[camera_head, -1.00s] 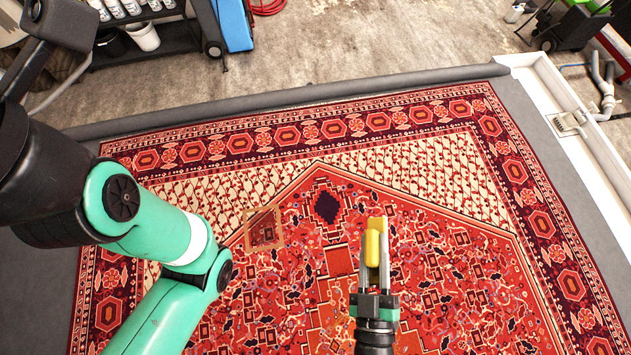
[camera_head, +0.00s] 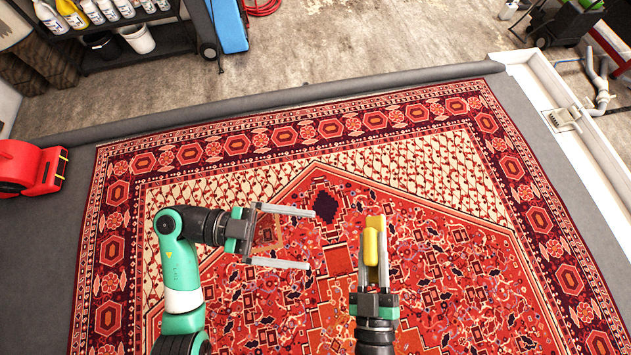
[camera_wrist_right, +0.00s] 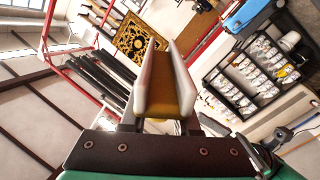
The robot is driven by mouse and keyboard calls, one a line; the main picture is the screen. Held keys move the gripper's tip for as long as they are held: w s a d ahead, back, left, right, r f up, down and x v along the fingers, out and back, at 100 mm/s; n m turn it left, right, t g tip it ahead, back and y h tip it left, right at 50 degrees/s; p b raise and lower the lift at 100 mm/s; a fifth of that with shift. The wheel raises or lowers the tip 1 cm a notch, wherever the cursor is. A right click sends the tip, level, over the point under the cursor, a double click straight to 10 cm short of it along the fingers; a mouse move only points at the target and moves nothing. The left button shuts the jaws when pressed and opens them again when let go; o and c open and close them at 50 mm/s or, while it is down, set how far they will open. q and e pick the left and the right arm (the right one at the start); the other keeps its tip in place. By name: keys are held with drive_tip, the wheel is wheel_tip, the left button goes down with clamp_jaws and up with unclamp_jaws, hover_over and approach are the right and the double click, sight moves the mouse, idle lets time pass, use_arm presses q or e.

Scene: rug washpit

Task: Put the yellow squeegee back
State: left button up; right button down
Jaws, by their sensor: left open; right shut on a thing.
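The yellow squeegee (camera_head: 371,246) is between the fingers of my right gripper (camera_head: 372,262), above the middle of the red patterned rug. Only a short yellow part shows in the head view. In the right wrist view a yellow-brown surface of the squeegee (camera_wrist_right: 182,88) fills the gap between the two pale fingers. My left gripper (camera_head: 311,240) is open and empty, to the left of the squeegee. Its two fingers point right toward the squeegee with a clear gap to it.
The rug (camera_head: 190,260) covers most of the floor ahead. A red machine (camera_head: 30,168) stands at the left edge. A dark shelf (camera_head: 140,50) with bottles and a white bucket (camera_head: 136,38) is at the back left. A white channel (camera_head: 560,95) runs along the right.

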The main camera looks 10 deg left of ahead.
sight(363, 247)
use_arm(q)
drive_tip(key=shift+s+a+f+n+t, duration=0.2)
drive_tip(key=shift+a+f+n+t, duration=0.1)
drive_tip(key=shift+a+f+n, duration=0.15)
drive_tip(key=shift+s+a+f+n+t, duration=0.2)
drive_tip(key=shift+a+f+n+t, duration=0.15)
drive_tip(key=shift+f, duration=0.2)
drive_tip(key=shift+d, duration=0.1)
drive_tip(key=d, duration=0.8)
drive_tip(key=w+d, duration=0.1)
drive_tip(key=d, duration=0.3)
drive_tip(key=shift+w, duration=0.1)
